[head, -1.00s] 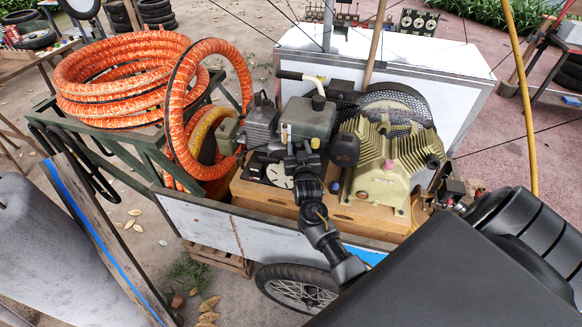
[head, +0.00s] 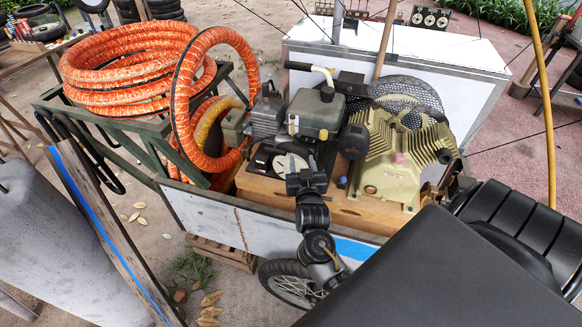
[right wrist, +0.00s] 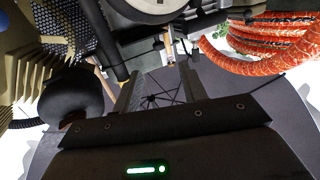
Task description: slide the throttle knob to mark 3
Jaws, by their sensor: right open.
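The compressor engine (head: 313,115) stands on a wooden base in the cart, with a white disc (head: 291,164) on its near side. My right gripper (head: 300,172) is in front of that disc, close to the engine. In the right wrist view the open gripper (right wrist: 160,82) has its two fingers apart below the disc (right wrist: 150,8). A thin upright lever with a small orange-yellow part (right wrist: 171,56) shows near the right finger; I cannot tell whether it is the throttle knob, or whether they touch. The scale marks are not readable. My left gripper is not in view.
The olive compressor pump (head: 392,160) is right of the engine, with a dark round filter (head: 354,141) between them. Orange hose (head: 135,70) is coiled at the left. The cart's white side panel (head: 215,218) runs below my right arm.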

